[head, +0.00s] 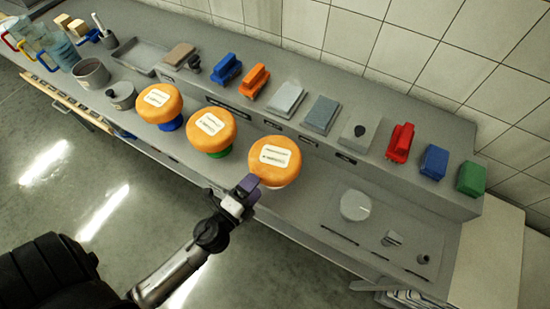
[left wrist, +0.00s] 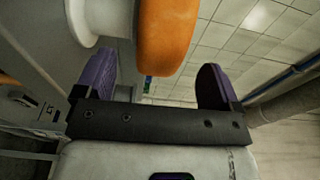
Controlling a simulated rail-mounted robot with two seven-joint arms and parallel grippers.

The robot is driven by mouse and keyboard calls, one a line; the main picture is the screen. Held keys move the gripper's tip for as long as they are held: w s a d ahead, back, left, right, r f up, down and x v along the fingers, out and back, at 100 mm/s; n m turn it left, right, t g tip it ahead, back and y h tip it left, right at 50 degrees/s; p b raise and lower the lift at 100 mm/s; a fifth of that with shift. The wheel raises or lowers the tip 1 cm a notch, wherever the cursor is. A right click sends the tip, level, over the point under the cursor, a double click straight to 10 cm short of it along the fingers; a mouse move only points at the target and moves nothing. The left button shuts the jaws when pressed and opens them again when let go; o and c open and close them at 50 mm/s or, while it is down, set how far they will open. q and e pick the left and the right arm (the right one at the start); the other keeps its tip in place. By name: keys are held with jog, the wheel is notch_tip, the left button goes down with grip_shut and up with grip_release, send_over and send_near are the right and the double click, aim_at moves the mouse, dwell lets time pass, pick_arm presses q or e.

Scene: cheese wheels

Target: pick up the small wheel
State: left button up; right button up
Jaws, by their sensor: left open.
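Three orange cheese wheels with pale labels stand on pedestals along the counter in the head view: the left wheel (head: 159,102) on blue, the middle wheel (head: 212,131) on green, the right wheel (head: 274,161) on a whitish one. They look close in size; I cannot tell which is the small one. My left gripper (head: 243,191) is open, with purple fingers at the near left side of the right wheel. In the left wrist view an orange wheel (left wrist: 165,38) and its white pedestal (left wrist: 103,18) show ahead of the open fingers (left wrist: 153,82). Nothing is held.
A raised shelf behind holds blue, orange, red and green blocks and grey slabs (head: 322,114). A white round disc (head: 355,205) lies right on the counter (head: 310,205). Pots (head: 91,73) and jugs stand far left. A tiled wall rises behind.

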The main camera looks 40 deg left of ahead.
aim_at(261, 176)
pick_arm(q)
jog(key=w, duration=0.1)
jog(key=w+p, duration=0.1)
jog(key=w, duration=0.1)
jog(key=shift+w+a+r, duration=0.15)
jog(key=shift+w+a, duration=0.05)
jog(key=shift+w, duration=0.45)
jog(key=shift+c, duration=0.2)
jog(key=c, duration=1.5)
jog(key=shift+c, duration=0.4)
jog(key=shift+r, duration=0.15)
